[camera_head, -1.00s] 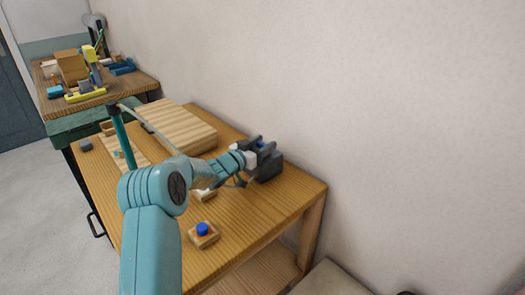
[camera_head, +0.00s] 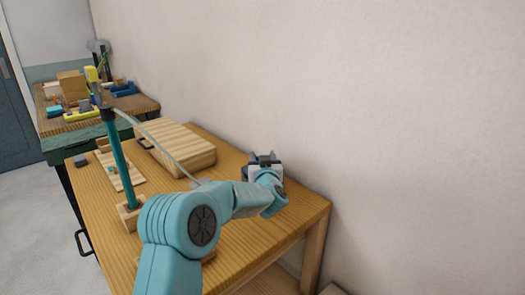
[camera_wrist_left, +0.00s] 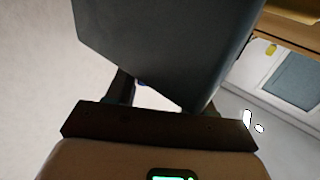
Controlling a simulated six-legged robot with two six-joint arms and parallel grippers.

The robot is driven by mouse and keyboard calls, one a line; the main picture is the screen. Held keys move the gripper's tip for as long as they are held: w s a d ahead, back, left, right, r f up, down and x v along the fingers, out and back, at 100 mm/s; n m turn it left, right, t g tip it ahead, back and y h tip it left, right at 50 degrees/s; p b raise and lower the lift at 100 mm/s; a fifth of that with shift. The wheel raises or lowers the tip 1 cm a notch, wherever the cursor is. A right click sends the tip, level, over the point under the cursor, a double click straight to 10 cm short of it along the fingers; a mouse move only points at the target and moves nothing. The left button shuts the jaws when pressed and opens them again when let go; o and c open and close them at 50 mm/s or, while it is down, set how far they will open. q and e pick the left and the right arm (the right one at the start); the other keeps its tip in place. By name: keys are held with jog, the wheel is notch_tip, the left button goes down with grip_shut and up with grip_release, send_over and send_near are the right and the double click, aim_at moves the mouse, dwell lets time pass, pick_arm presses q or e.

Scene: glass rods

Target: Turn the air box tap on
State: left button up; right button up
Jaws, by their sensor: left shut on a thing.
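My left gripper (camera_head: 264,168) is over the right part of the wooden table, near the wall, and its jaws are shut. A dark grey box, which I take to be the air box, fills the upper middle of the left wrist view (camera_wrist_left: 165,40) at a tilt, right at the fingers. A thin blue sliver shows beside the left finger there. The exact contact is hidden, and the tap cannot be made out. In the head view my wrist covers most of that spot. My right gripper is not in view.
A teal post (camera_head: 119,165) stands on a wooden base at the table's left, with a pale tube running from its top towards my arm. A thick wooden board (camera_head: 180,150) lies behind. A cluttered bench (camera_head: 140,104) stands farther back. The table's right end is clear.

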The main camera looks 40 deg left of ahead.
pick_arm(q)
jog(key=n+g+y+p, duration=0.2)
jog(key=g+p, duration=0.1)
jog(key=n+g+y+p, duration=0.1)
jog(key=shift+w+d+r+n+g, duration=0.1)
jog(key=shift+r+n+g, duration=0.2)
jog(key=n+g+y+p, duration=0.1)
jog(key=n+g+p, duration=0.1)
jog(key=g, duration=0.1)
jog(key=shift+f, duration=0.1)
jog(key=shift+n+g+y+p, duration=0.3)
jog(key=shift+n+g+p, duration=0.45)
jog(key=shift+g, duration=0.55)
jog(key=shift+n+g, duration=0.25)
jog(key=shift+g, duration=0.05)
jog(key=o, duration=1)
jog(key=shift+a, duration=0.2)
jog(key=shift+f, duration=0.1)
jog(key=d, duration=0.5)
jog(key=s+d+b, duration=0.1)
jog(key=d, duration=1)
jog(key=shift+s+d+b, duration=0.15)
jog(key=shift+b, duration=0.2)
jog(key=shift+d, duration=0.15)
